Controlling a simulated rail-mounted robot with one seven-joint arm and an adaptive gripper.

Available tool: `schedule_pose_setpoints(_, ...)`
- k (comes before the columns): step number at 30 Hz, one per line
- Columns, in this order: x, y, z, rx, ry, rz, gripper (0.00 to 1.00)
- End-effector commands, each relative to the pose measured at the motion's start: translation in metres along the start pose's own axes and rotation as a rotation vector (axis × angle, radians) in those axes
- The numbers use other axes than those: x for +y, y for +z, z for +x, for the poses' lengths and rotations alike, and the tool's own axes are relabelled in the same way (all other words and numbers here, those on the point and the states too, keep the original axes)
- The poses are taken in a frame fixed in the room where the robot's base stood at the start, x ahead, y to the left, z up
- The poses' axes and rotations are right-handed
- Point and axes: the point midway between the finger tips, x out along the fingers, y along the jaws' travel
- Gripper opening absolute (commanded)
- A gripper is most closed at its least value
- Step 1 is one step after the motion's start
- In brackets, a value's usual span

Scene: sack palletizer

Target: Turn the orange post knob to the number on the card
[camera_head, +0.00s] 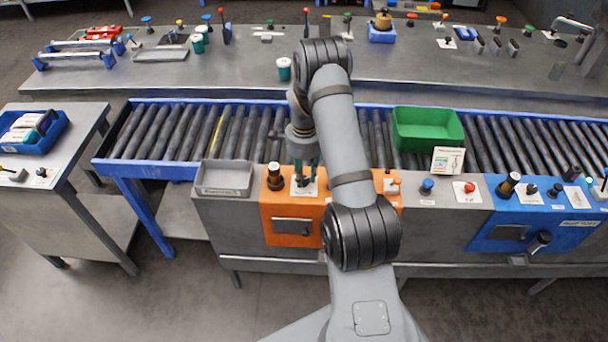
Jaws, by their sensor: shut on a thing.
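The orange post (267,208) is a panel on the front console, partly hidden behind my arm. My gripper (304,178) points down over its white dial plate (309,193), with its fingertips closed around the dark knob there. The knob is mostly hidden by the fingers, and its pointer and the dial marks are too small to read. A white card (448,160) with small coloured print stands on the console to the right, in front of the green bin. Its number cannot be read from here.
A black knob (274,173) stands close left of my gripper, beside a grey tray (224,178). A small white-based control (391,185), a blue button (427,186) and a red button (469,187) are to the right. The roller conveyor with the green bin (428,146) runs behind.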

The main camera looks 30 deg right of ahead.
Motion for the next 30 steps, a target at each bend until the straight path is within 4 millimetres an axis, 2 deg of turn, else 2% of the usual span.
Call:
schedule_pose_setpoints(4, -0.0004, 0.0009, -0.0002, 0.000, 0.000, -0.001, 0.01)
schedule_pose_setpoints(14, -0.0007, 0.0011, 0.0010, 0.000, -0.001, -0.052, 0.01)
schedule_pose_setpoints(20, -0.0004, 0.0012, 0.0024, 0.000, -0.001, -0.169, 0.01)
schedule_pose_setpoints(30, -0.0005, 0.0017, 0.0026, -0.001, -0.002, -0.479, 0.01)
